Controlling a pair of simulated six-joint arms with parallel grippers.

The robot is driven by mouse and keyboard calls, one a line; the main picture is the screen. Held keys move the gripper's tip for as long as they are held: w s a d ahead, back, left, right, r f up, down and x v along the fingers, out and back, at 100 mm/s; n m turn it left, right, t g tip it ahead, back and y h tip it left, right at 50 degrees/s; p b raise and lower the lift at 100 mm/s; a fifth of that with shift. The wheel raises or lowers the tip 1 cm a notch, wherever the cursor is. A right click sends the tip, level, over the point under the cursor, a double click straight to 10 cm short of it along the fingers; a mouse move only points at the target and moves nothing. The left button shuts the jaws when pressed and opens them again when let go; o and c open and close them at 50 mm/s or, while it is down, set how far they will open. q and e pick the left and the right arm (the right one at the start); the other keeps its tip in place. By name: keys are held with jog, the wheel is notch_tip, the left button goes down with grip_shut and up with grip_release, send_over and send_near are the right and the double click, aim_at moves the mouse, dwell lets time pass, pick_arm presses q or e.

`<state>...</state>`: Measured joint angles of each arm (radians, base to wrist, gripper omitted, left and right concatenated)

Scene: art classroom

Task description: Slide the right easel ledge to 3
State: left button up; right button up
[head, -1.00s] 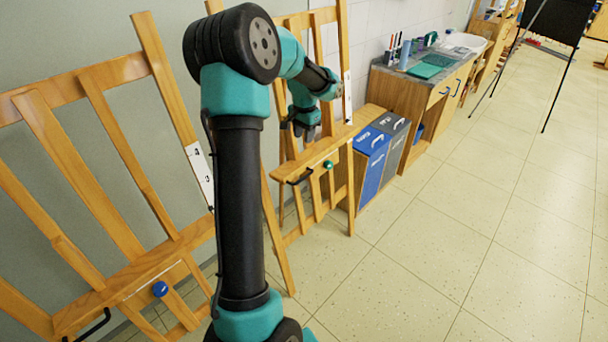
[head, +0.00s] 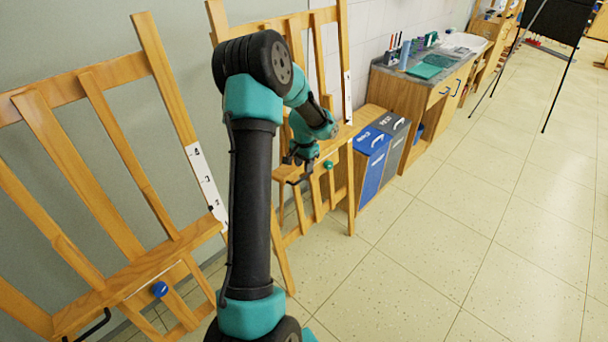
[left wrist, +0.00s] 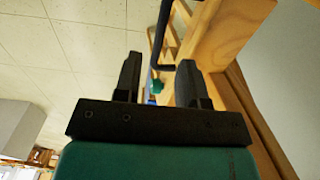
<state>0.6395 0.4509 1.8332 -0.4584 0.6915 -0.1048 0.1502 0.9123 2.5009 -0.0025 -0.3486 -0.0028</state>
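The right easel's wooden ledge (head: 342,158) carries a green knob (head: 328,165) and a black handle (head: 294,181) at its left part. A white scale strip (head: 347,97) is on the easel's right upright; its numbers are too small to read. My left gripper (head: 301,164) is just above the ledge, near the handle and left of the knob. In the left wrist view my left gripper (left wrist: 160,82) is open, with the black handle (left wrist: 163,45) and green knob (left wrist: 156,87) showing beyond and between its fingers. Contact with the handle is not clear. My right gripper is out of view.
The left easel (head: 120,150) stands close by, with a blue knob (head: 160,289) and a numbered strip (head: 205,185). A blue bin (head: 371,160) and a grey bin (head: 394,145) stand right of the right easel. The floor (head: 440,260) to the right is clear.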

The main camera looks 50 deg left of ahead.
aim_at(304, 177)
pick_arm(q)
notch_tip(304, 177, down, 5)
dwell(0.3)
grip_shut()
dwell(0.5)
